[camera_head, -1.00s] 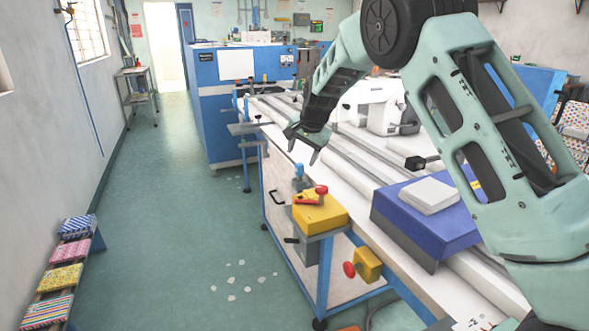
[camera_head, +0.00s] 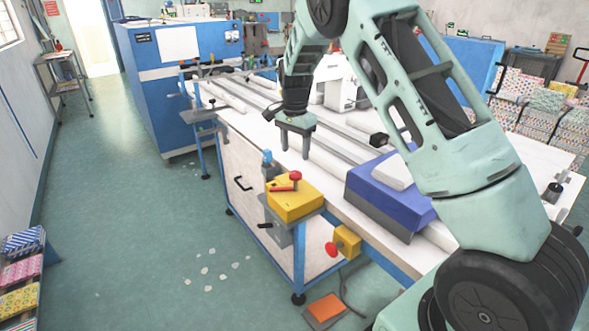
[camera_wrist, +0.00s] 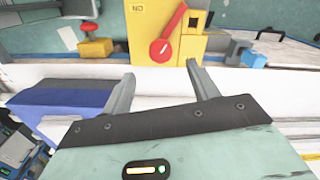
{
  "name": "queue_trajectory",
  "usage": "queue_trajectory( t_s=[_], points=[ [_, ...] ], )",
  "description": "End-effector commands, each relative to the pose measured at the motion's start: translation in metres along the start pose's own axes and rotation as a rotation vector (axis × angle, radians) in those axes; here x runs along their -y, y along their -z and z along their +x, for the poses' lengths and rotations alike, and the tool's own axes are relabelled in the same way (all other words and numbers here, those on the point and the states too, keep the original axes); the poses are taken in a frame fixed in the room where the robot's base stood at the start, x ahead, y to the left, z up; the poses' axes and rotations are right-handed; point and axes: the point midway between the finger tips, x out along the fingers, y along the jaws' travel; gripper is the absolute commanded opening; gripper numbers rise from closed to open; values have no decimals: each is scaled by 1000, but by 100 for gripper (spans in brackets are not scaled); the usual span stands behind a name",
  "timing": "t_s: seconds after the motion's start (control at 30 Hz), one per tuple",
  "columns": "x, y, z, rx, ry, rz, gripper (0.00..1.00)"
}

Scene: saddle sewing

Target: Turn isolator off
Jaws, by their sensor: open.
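The isolator is a yellow box (camera_head: 290,205) on a bracket at the table's near left edge, with a red lever (camera_head: 284,188) on its top face. In the wrist view the yellow box (camera_wrist: 138,22) is at the top centre. Its red lever (camera_wrist: 171,35) slants up and right from a round red hub, beside dark lettering that looks like an inverted "ON". My gripper (camera_head: 294,152) is open and empty, pointing down above the table, behind the isolator in the head view. In the wrist view its fingers (camera_wrist: 160,72) are spread below the hub, apart from the lever.
A yellow box with a red button (camera_head: 345,241) is mounted right of the isolator. A blue-capped part (camera_head: 267,157) stands just behind it. A blue box (camera_head: 385,192) with a white block lies on the table right of my gripper. Open floor (camera_head: 130,220) lies left.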

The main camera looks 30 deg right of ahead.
Motion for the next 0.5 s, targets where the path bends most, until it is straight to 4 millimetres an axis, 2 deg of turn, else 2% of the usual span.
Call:
queue_trajectory(
  t_s=[0.2,0.33,0.5],
  points=[
    [0,-1,44,2,-3,-1,60],
    [0,0,64,1,-2,0,60],
    [0,0,78,1,0,0,60]
  ],
)
